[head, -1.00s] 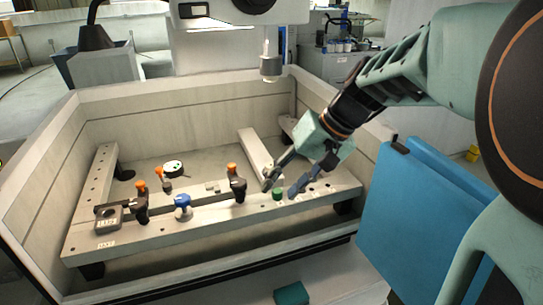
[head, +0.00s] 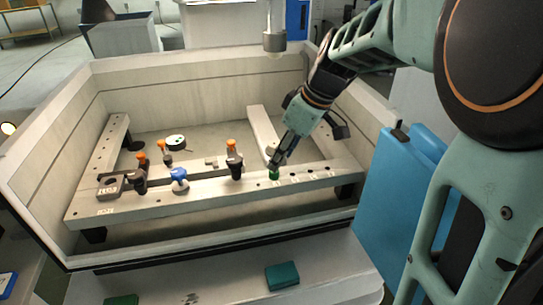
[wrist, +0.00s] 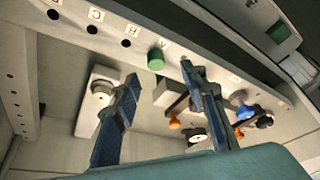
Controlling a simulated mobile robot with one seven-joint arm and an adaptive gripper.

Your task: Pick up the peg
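The green peg (head: 274,174) stands in the front rail (head: 205,193) of the fixture, right of the black clamp with an orange knob. In the wrist view the peg (wrist: 155,59) shows its round end beside a label reading A. My gripper (head: 277,159) is just above the peg in the head view, with its fingers partly overlapping each other. In the wrist view my gripper (wrist: 160,75) is open, with blue fingers wide apart. The peg appears between and just beyond the fingertips there. I see no contact with it.
Black clamps with orange knobs (head: 235,160) and a blue knob (head: 179,175) stand along the rail to the left. Empty holes (wrist: 92,29) lie in the rail by the peg. Tank walls (head: 190,85) surround the fixture. A nozzle (head: 274,40) hangs behind.

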